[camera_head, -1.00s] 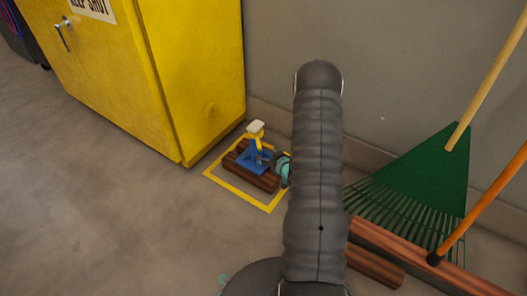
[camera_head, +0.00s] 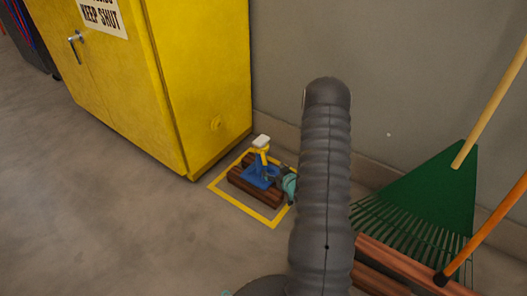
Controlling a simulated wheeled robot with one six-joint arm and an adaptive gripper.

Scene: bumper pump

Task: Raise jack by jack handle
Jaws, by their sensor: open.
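The blue jack (camera_head: 261,176) has a yellow post with a pale pad on top. It stands upright on brown wooden blocks (camera_head: 240,184) inside a yellow floor outline (camera_head: 230,198). My gripper (camera_head: 279,173) is at the jack's right side, with its teal wrist part showing beside my dark arm. Its fingers are small and dark and partly blend with the jack. It is open; I cannot tell whether it touches the jack. The jack handle is not clearly visible, perhaps hidden by my gripper or arm.
A yellow cabinet (camera_head: 170,80) stands left of the jack. A grey wall (camera_head: 400,90) is behind. A green rake (camera_head: 430,190), an orange pole (camera_head: 490,225) and wooden beams (camera_head: 400,262) are at right. Open floor (camera_head: 110,220) lies at front left.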

